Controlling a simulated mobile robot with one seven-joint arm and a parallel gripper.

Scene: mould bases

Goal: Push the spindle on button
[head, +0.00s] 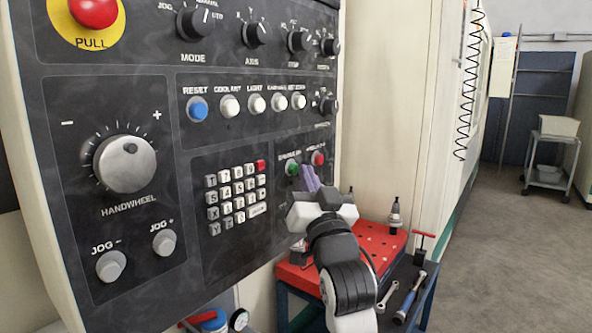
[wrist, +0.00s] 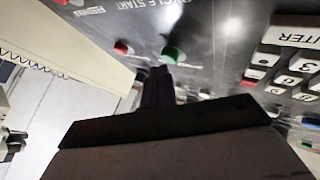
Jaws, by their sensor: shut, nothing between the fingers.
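The green button (head: 292,168) is on the dark control panel, under a small label that seems to read spindle on. It also shows in the wrist view (wrist: 173,53). The red button (head: 318,158) is to its right in the head view and to its left in the wrist view (wrist: 122,47). My gripper (head: 309,177) is shut and empty. Its fingertips (wrist: 159,72) point at the panel, close to the green button and slightly toward the red one. I cannot tell whether they touch the green button.
The keypad (head: 236,196) lies left of my gripper. A row with a blue reset button (head: 197,109) and several white buttons is above. A red-topped cart (head: 370,245) with tools stands below right. Open floor (head: 505,235) lies to the right.

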